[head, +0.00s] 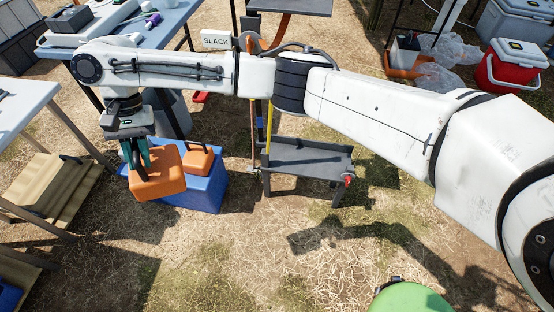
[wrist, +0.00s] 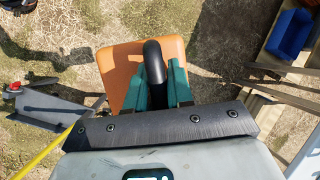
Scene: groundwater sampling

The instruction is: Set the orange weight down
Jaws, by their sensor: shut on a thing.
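The orange weight (head: 158,178) is a block with a black curved handle that shows in the wrist view (wrist: 153,62). My gripper (head: 136,158) is shut on the handle, with teal fingers on both sides of it. In the head view the weight hangs in front of the blue box (head: 206,190), overlapping its left part. A second orange block (head: 198,160) with a dark handle sits on top of the blue box. Whether the held weight touches anything beneath it cannot be told.
A grey tray stand (head: 305,158) is right of the blue box. A blue-topped table (head: 165,22) is behind, and a pale table (head: 20,105) is at left above wooden slats (head: 60,190). Bare straw-covered ground lies in front. A red cooler (head: 512,65) stands far right.

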